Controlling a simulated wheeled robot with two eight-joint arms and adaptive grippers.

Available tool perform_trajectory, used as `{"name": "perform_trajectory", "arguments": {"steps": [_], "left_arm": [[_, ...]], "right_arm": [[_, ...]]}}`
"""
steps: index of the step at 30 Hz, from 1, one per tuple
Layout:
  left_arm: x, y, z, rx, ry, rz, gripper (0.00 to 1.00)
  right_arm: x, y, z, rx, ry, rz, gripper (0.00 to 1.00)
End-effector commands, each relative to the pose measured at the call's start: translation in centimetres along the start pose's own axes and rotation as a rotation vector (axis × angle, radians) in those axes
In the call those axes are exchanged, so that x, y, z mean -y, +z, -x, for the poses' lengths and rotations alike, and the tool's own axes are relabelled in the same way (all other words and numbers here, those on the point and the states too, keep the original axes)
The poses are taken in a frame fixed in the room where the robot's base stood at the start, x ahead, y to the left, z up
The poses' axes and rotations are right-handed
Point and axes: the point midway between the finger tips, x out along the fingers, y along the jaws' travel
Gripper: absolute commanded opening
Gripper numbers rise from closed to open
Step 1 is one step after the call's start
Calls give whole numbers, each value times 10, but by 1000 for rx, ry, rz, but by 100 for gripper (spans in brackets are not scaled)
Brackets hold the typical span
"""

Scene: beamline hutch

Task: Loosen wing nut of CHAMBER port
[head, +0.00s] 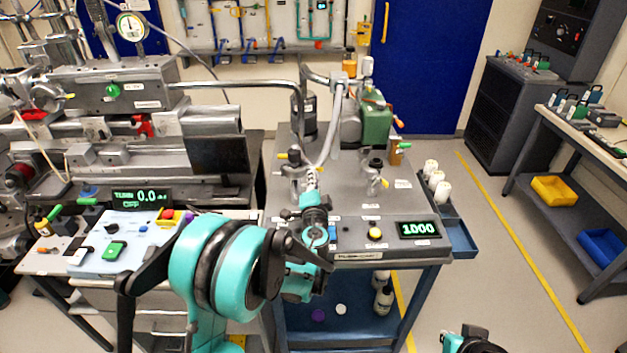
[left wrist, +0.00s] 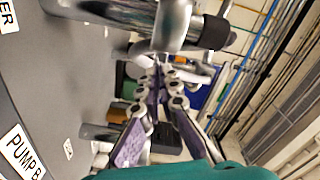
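My left gripper (head: 312,182) points away over the grey pump cart, at the port fitting on its left. In the left wrist view its two fingers (left wrist: 158,85), with purple pads, run close together toward their far ends; whether they meet or hold anything is unclear. A metal port fitting with a dark-ended cylinder (left wrist: 215,35) fills the top of that view, beside a label ending in "ER". In the head view a port fitting with a yellow-tipped handle (head: 283,156) stands just beyond the gripper. I cannot make out the wing nut. My right gripper's fingers do not show.
A second port with a clamp (head: 375,180) stands to the right on the cart top. A "PUMP B" label (left wrist: 22,152) lies at the lower left of the wrist view. A bent metal pipe (head: 328,135) rises behind the ports. The display (head: 419,229) reads 1000.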

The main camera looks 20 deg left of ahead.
Motion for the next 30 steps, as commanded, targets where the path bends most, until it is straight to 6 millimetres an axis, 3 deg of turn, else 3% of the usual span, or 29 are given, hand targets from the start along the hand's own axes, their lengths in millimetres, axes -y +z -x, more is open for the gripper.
{"name": "perform_trajectory", "arguments": {"steps": [18,30], "left_arm": [[2,1,-1,0,-1,576,0],[3,2,-1,1,-1,837,0]], "right_arm": [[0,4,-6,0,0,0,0],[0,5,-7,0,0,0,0]]}}
